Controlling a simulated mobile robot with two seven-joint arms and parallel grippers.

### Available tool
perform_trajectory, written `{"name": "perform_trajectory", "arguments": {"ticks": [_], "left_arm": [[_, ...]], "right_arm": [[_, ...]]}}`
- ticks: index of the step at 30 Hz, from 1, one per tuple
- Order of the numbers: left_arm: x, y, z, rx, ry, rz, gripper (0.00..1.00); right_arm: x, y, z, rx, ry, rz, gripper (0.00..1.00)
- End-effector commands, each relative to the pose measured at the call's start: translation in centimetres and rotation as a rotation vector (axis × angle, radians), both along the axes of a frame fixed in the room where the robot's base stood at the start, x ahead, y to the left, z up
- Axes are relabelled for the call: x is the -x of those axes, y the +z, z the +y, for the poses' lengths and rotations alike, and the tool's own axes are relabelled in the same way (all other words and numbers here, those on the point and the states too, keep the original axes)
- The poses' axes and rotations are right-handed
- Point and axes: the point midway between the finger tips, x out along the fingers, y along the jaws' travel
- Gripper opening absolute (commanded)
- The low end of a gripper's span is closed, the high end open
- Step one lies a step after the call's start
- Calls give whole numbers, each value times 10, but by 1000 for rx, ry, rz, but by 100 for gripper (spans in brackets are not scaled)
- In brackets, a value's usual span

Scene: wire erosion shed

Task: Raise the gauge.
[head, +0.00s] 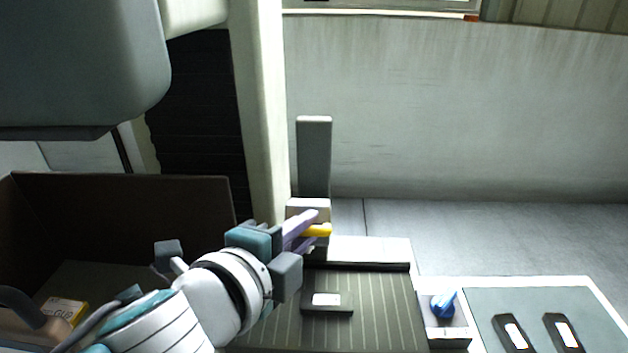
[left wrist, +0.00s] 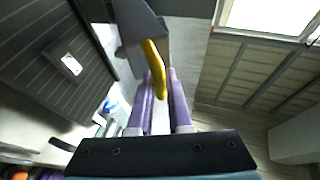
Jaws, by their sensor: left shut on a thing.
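A tall grey upright (head: 314,155) with a pale block (head: 308,207) low on its front stands at the back of a dark ribbed plate (head: 385,310); it looks like the gauge. A yellow piece (head: 318,230) sticks out at the pale block. My left gripper (head: 306,232) reaches in from the left, its purple fingers shut on the yellow piece. In the left wrist view the curved yellow piece (left wrist: 152,55) lies between the fingertips (left wrist: 160,85), against the grey part. How it joins the block is hard to see. My right gripper is not in view.
A dark block with a white label (head: 327,301) lies on the ribbed plate. A blue item (head: 443,304) sits in a small tray to the right, beside a grey mat (head: 480,298) with two dark labelled pieces. A brown open box (head: 120,200) stands at left.

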Motion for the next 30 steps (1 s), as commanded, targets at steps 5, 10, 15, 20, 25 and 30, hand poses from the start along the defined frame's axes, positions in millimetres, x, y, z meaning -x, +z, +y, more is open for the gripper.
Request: {"name": "perform_trajectory", "arguments": {"ticks": [5, 10, 15, 20, 25, 30], "left_arm": [[0, 1, 0, 1, 0, -2, 22], [0, 1, 0, 0, 0, -1, 41], [0, 0, 0, 0, 0, -1, 47], [0, 1, 0, 0, 0, -1, 47], [12, 6, 6, -1, 1, -1, 47], [38, 15, 17, 0, 0, 0, 47]], "right_arm": [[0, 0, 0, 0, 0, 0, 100], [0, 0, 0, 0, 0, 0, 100], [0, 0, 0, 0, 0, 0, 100], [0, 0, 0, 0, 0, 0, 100], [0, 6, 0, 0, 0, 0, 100], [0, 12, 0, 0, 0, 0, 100]]}}
